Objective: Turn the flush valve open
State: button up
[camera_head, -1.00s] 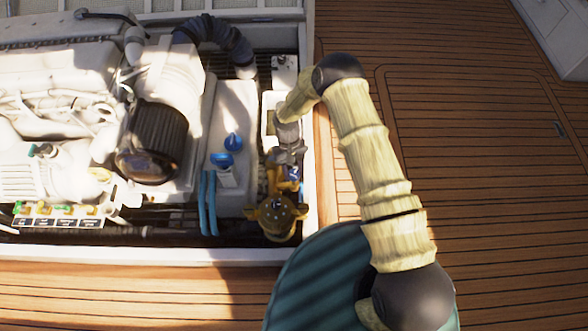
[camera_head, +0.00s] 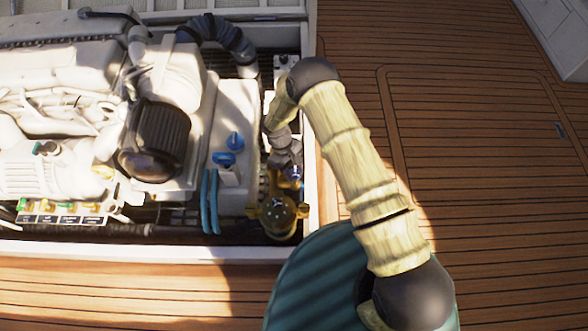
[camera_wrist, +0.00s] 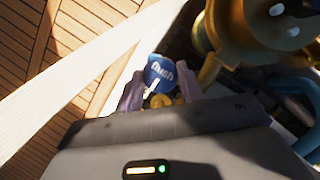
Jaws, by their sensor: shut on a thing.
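The flush valve has a blue handle (camera_wrist: 159,70) marked "flush" in the wrist view, with a pale pointer mark and brass below it. My gripper (camera_wrist: 161,80) is shut on this handle, one finger on each side. In the head view my gripper (camera_head: 289,160) reaches down from above to the valve beside the brass strainer (camera_head: 278,213). Only a small bit of blue shows there, and my wrist hides most of the valve. How far the valve is turned cannot be told.
The strainer's brass body (camera_wrist: 235,32) stands close to my fingers. A white hatch rim (camera_head: 311,185) runs just to the right. The white engine (camera_head: 60,80), a white tank with blue caps (camera_head: 235,140) and blue hoses (camera_head: 210,200) lie left. Wooden deck is clear at right.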

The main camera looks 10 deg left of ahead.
jog(key=o, duration=1)
jog(key=shift+r, duration=0.1)
jog(key=p+v, duration=0.3)
jog(key=v, duration=1.4)
jog(key=shift+w+a+p, duration=0.1)
jog(key=shift+a+p, duration=0.05)
jog(key=shift+p, duration=0.15)
